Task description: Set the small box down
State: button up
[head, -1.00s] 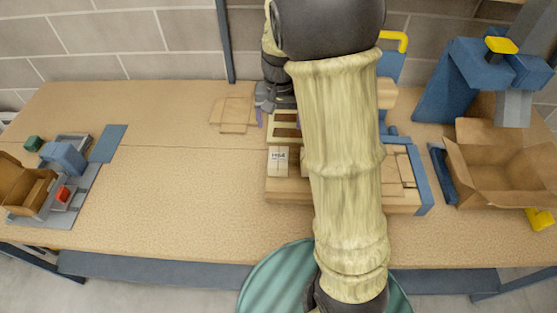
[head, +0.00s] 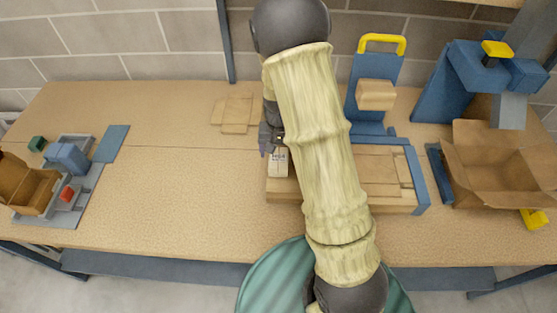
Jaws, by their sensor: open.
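The small box (head: 278,163) is a pale carton with dark print on it. It sits at the left end of a low wooden tray (head: 285,197), and its far part is hidden. My gripper (head: 271,150) is open, right at the far edge of the box, with a dark finger showing on its left. I cannot tell whether the fingers touch the box. My cream-sleeved arm covers the middle of the tray.
Flat cardboard pieces (head: 233,113) lie behind on the left. A blue stand with a yellow handle (head: 382,40) rises behind the tray. An open carton (head: 497,178) is at right, and a small grey station (head: 75,185) at left. The table's left middle is clear.

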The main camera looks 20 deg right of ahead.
aim_at(278, 158)
jog(key=shift+w+a+f+p, duration=0.15)
jog(key=shift+f+p, duration=0.95)
jog(key=shift+f, duration=1.5)
jog(key=c, duration=1.2)
jog(key=shift+o, duration=0.2)
jog(key=shift+r, duration=0.1)
notch_tip(278, 158, up, 10)
jog(key=shift+f+b, duration=0.1)
jog(key=shift+b, duration=1.1)
